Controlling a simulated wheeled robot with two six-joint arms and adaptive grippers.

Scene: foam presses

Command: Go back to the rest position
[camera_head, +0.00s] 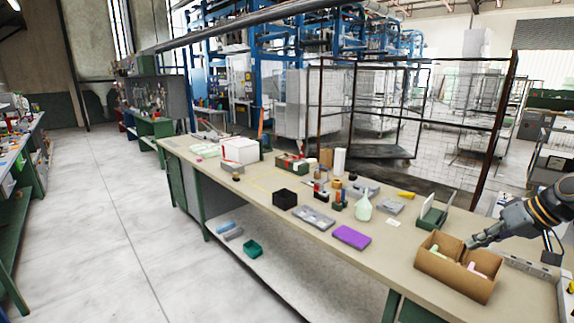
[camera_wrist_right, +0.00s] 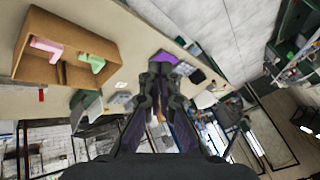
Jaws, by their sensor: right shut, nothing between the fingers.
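My right gripper (camera_head: 474,241) comes in from the right edge in the head view, by the back side of a divided cardboard box (camera_head: 452,284). In the right wrist view my right gripper (camera_wrist_right: 163,64) is shut and empty, and the box (camera_wrist_right: 78,30) is off to its left, apart from it in the picture. A pink foam piece (camera_wrist_right: 46,49) lies in one compartment and a green foam piece (camera_wrist_right: 91,61) in the other. My left gripper is not in view.
The long workbench (camera_head: 391,257) holds a purple block (camera_head: 352,237), a grey tray (camera_head: 313,217), a black box (camera_head: 285,199), a pale green flask (camera_head: 363,208) and a green open case (camera_head: 434,213). Metal cage frames stand behind it. The floor (camera_head: 95,220) at left is clear.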

